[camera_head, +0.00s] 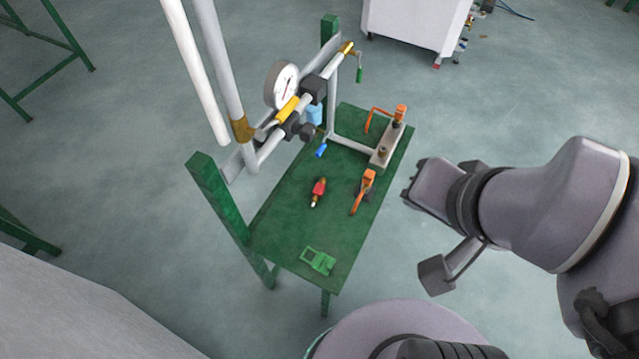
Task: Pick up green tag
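A bright green tag (318,260) with a cut-out lies flat near the front end of a darker green table (280,225). My gripper (409,190) is at the end of my arm on the right, off the table's right edge. It is up and to the right of the tag in the picture and well apart from it. Its fingers are small and dark here, so I cannot tell whether they are open or shut.
A red part (318,192) and an orange-handled valve (364,188) lie on the table. Grey pipework with a gauge (281,85) and an orange-handled fitting (400,113) stand at the back. A green post (217,195) rises left. The table around the tag is clear.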

